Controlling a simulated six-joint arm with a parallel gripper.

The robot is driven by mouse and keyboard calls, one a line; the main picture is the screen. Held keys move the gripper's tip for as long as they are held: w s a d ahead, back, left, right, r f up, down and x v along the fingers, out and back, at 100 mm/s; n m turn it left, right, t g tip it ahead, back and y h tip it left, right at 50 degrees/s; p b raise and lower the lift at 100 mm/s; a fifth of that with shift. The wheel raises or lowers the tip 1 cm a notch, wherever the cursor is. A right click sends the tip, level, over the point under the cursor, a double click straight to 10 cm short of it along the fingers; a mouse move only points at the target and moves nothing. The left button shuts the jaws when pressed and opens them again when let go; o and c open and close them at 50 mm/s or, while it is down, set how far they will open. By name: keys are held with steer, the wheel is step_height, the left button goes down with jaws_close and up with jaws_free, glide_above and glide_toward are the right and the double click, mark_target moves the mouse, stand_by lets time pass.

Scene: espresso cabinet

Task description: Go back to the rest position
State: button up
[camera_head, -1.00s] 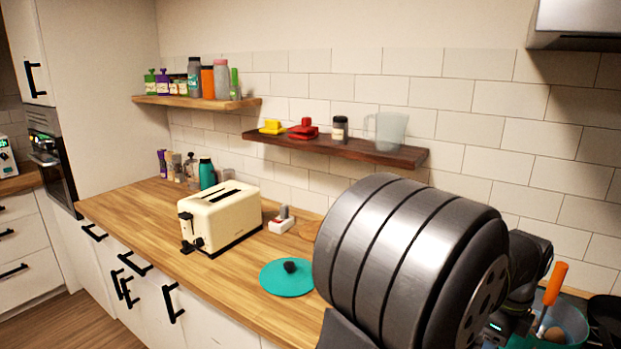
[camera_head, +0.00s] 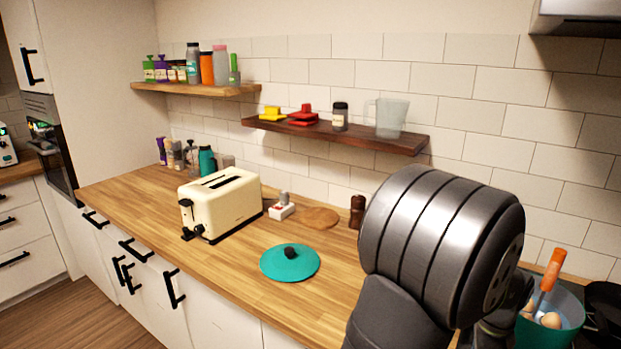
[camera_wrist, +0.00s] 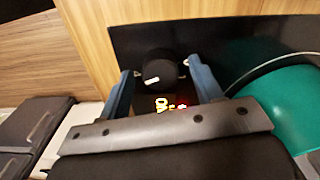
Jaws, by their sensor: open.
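My gripper (camera_wrist: 159,69) shows in the wrist view with its two blue fingers spread apart. A round black object (camera_wrist: 163,72) appears between or beyond the fingers. In the head view my large grey arm joint fills the lower right, and the gripper fingers are hidden.
The wooden counter (camera_head: 145,205) holds a cream toaster (camera_head: 221,206), a teal lid (camera_head: 290,264) and a brown grinder (camera_head: 357,211). A teal pot (camera_head: 551,325) with an orange-handled utensil (camera_head: 549,270) stands right of my arm. A dark shelf (camera_head: 340,138) hangs above.

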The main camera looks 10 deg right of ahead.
steer(key=n, duration=0.6)
steer(key=shift+s, duration=0.1)
steer(key=n, duration=0.6)
stand_by(0.4)
steer(key=o, duration=0.9)
steer(key=shift+s+d+r+t+h, duration=0.2)
steer(key=shift+s+d+t+h, duration=0.25)
steer(key=shift+h, duration=0.65)
steer(key=r+h, duration=0.1)
steer(key=s+r+t+h, duration=0.1)
steer(key=h, duration=0.1)
steer(key=d+r+t+h, duration=0.1)
steer(key=shift+s+r+h, duration=0.1)
steer(key=shift+s+h, duration=0.2)
steer(key=shift+h, duration=0.1)
step_height(320, 180, up, 6)
steer(key=s+a+t+h, duration=0.2)
steer(key=a+t+h, duration=0.1)
steer(key=h, duration=0.2)
steer(key=shift+r+x, duration=0.15)
steer(key=shift+x, duration=2.45)
steer(key=shift+r+x, duration=0.2)
steer(key=shift+x, duration=2.4)
